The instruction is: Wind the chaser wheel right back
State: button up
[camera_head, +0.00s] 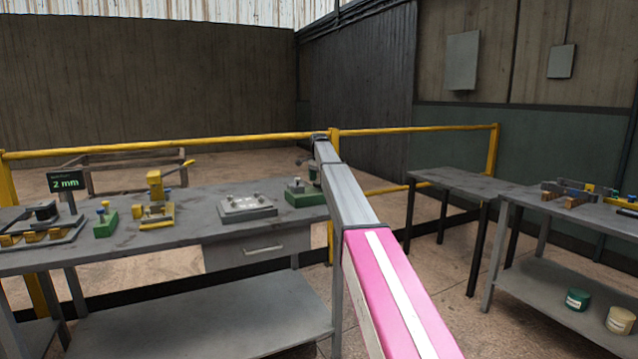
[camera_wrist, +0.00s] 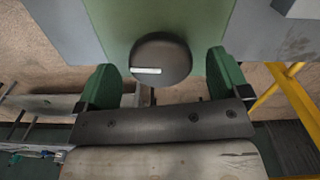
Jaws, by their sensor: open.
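In the wrist view a round dark wheel (camera_wrist: 161,58) with a white mark on its face stands against a green body (camera_wrist: 118,20); I take it for the chaser wheel. My gripper (camera_wrist: 163,66) is open, with a green-padded finger on either side of the wheel. The wheel cannot be made out clearly there.
The grey bench (camera_head: 190,216) also carries a grey plate fixture (camera_head: 247,208), a yellow press (camera_head: 154,209), a small green block (camera_head: 106,225) and a "2 mm" display (camera_head: 66,183). A yellow rail (camera_head: 230,141) runs behind. Another bench (camera_head: 560,211) stands at the right.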

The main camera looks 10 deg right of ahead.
jog(key=shift+f, duration=0.6)
jog(key=c, duration=0.9)
